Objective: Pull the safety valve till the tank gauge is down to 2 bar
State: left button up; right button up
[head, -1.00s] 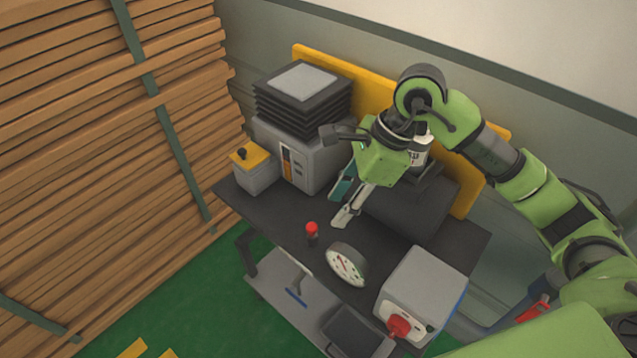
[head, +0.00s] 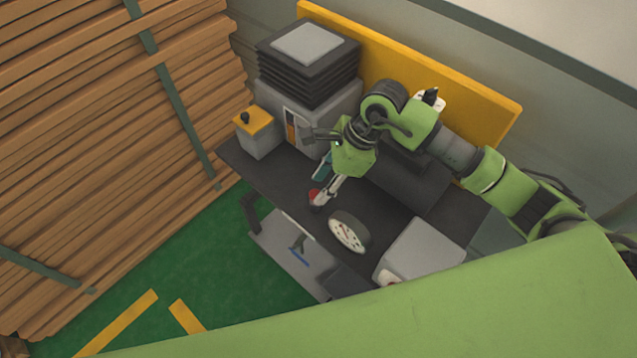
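The safety valve is a small post with a red cap (head: 314,195) on the dark table top, left of the gauge. The tank gauge (head: 349,232) is a round white dial facing up and forward; its needle is too small to read here. My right gripper (head: 322,198) is at the red cap, its fingertips partly covering it. I cannot tell whether the fingers are closed on the cap or only beside it. My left gripper is not in view. A dark tank-like body (head: 412,180) lies behind the gripper, partly hidden by my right arm.
A grey box (head: 425,247) stands right of the gauge, partly hidden by my green arm. A grey machine with a stacked black top (head: 308,62) and a yellow-topped box (head: 254,132) stand at the table's left. A yellow panel (head: 480,98) rises behind. Stacked timber (head: 110,130) fills the left.

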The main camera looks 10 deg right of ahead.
jog(key=shift+x, duration=1.2)
grip_shut()
jog(key=shift+r, duration=0.75)
grip_release()
jog(key=shift+d+r, duration=0.2)
jog(key=shift+r, duration=0.35)
jog(key=v, duration=1.1)
jog(key=shift+s, duration=0.15)
